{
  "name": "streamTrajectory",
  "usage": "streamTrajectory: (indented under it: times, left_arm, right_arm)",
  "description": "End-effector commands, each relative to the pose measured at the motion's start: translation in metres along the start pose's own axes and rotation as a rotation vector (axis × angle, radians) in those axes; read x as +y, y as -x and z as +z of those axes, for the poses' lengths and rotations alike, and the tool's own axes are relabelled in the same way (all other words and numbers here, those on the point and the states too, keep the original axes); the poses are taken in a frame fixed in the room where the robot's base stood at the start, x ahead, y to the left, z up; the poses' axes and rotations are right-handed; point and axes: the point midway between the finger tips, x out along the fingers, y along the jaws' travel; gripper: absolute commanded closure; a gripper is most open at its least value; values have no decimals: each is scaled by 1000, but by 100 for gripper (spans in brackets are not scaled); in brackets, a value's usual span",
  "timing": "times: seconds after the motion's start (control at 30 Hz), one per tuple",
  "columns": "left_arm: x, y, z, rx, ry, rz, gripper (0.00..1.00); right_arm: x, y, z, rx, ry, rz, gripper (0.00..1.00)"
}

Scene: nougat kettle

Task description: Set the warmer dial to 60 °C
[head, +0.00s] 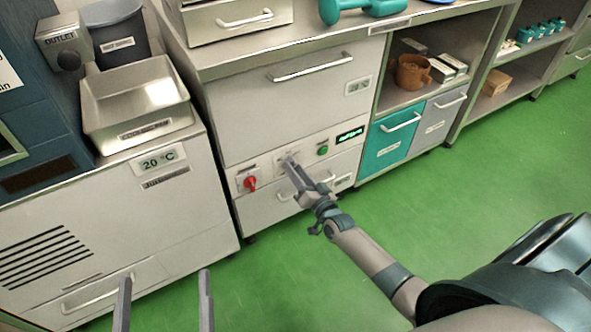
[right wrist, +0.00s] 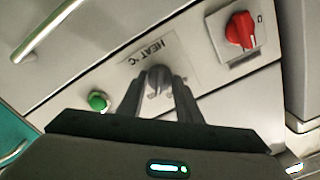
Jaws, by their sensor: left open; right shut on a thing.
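The warmer dial (right wrist: 157,78) is a grey knob below a "HEAT °C" label (right wrist: 150,50) on the warmer's front panel. My right gripper (right wrist: 165,82) is shut on the dial, one finger on each side. In the head view my right gripper (head: 287,162) reaches the panel and hides most of the dial. The dial's scale is too small and covered to read. A small green-lit display (head: 350,135) is on the panel, its text unreadable. My left gripper (head: 165,280) is open and empty at the bottom left, in front of the cabinet.
A red rotary switch (head: 250,183) is left of the dial and a green button (head: 323,150) right of it. Drawer handles (head: 311,66) stick out above and below the panel. A metal tray (head: 136,100) stands at left. Green floor (head: 490,160) is clear at right.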

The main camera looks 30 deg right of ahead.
Motion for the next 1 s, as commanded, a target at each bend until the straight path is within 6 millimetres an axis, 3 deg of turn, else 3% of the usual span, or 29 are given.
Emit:
streamTrajectory:
  times: [0.33,0.87,0.9,0.97,1.0]
  left_arm:
    - [-1,-1,3,-18,1,-2,0]
    - [-1,-1,3,-18,1,-2,0]
    - [-1,-1,3,-18,1,-2,0]
    - [-1,-1,3,-17,1,-2,0]
    - [-1,-1,3,-17,1,-2,0]
  right_arm:
    - [0,0,0,0,-189,0,91]
    - [0,0,0,0,-227,1,91]
    - [0,0,0,0,-227,1,64]
    - [0,0,0,0,-226,1,50]
    - [0,0,0,0,-226,1,50]
